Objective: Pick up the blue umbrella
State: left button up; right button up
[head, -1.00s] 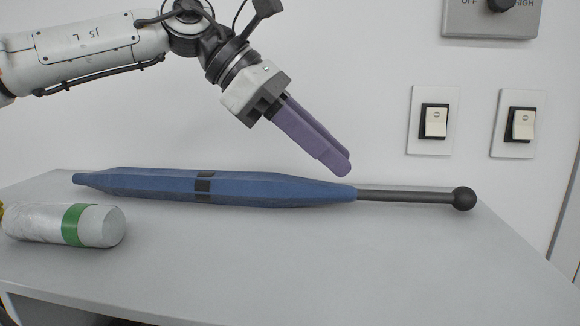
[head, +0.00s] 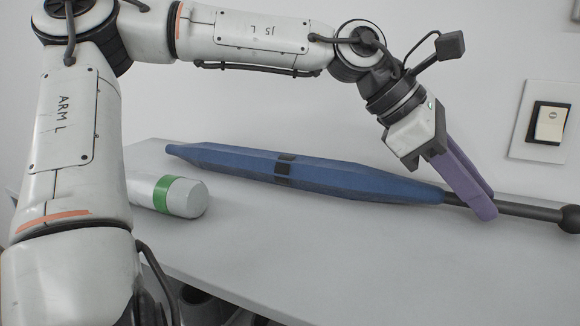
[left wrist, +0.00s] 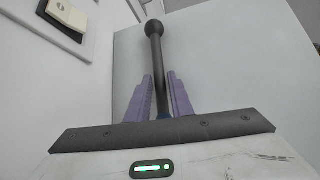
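The blue umbrella (head: 345,178) lies on the grey table, closed, with a black band around its canopy. Its dark shaft and round knob point right in the head view. My left gripper (head: 484,202) has its purple fingers down at the shaft, just right of the canopy's end. In the left wrist view the shaft (left wrist: 157,55) runs between the two fingers, with what looks like a narrow gap on each side. The left gripper looks open around the shaft. The umbrella rests on the table. My right gripper is not in view.
A white cylinder with a green band (head: 186,196) lies on the table (head: 330,255) at left, partly behind my left arm. The wall stands close behind the umbrella, with a light switch (head: 549,124). The table in front of the umbrella is clear.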

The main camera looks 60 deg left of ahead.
pick_arm(q)
jog(key=shift+w+d+f, duration=0.1)
jog(key=shift+w+f, duration=0.05)
grip_shut()
